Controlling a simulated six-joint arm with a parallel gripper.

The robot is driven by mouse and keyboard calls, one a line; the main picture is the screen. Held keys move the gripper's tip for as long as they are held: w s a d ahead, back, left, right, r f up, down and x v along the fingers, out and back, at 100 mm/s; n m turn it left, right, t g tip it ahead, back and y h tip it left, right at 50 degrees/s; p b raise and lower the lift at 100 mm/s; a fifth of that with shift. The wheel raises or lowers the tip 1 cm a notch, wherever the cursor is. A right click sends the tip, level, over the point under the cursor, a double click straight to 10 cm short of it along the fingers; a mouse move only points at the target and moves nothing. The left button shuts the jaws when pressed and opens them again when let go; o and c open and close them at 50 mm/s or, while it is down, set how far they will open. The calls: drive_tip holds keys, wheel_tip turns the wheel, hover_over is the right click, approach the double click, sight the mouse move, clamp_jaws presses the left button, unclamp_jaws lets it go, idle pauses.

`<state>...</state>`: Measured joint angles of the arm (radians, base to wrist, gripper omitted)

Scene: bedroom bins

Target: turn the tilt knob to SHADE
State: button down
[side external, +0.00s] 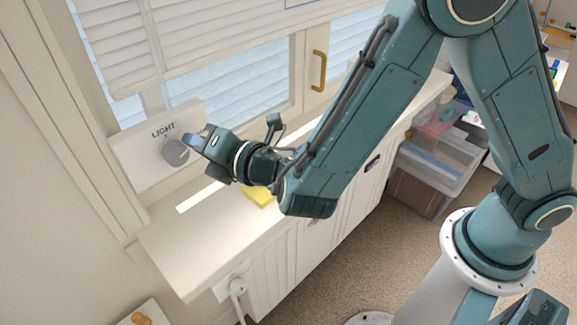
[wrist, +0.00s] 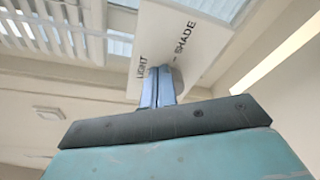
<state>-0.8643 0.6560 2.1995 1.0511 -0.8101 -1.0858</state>
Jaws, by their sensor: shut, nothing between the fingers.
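The tilt knob (side external: 174,153) is a round grey dial on a white panel (side external: 140,160) below the window blind. In the side view the word LIGHT stands above it; SHADE is hidden behind my gripper (side external: 194,140). The fingertips are beside the knob's right edge; whether they touch it I cannot tell. In the wrist view my gripper (wrist: 157,74) is shut and empty, its blue fingers pointing at the panel (wrist: 195,25). LIGHT and SHADE both show there, with the fingers below and between them. The fingers hide most of the knob in that view, and its pointer direction is unclear.
The panel stands at the back of a white sill (side external: 165,240). A yellow block (side external: 259,195) lies on the sill below my wrist. A window with a brass handle (side external: 319,71) is behind my arm. Clear plastic bins (side external: 430,165) stand on the floor at right.

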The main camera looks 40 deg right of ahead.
drive_tip(key=shift+a+f, duration=0.1)
drive_tip(key=shift+f, duration=0.05)
idle(0.4)
drive_tip(key=shift+d+f, duration=0.2)
drive_tip(key=shift+f, duration=0.25)
drive_tip(key=shift+d+r, duration=0.25)
drive_tip(key=shift+d, duration=0.15)
idle(0.4)
drive_tip(key=a+v, duration=0.1)
drive_tip(key=v, duration=0.4)
drive_tip(key=shift+s+f, duration=0.25)
drive_tip(key=shift+s, duration=0.3)
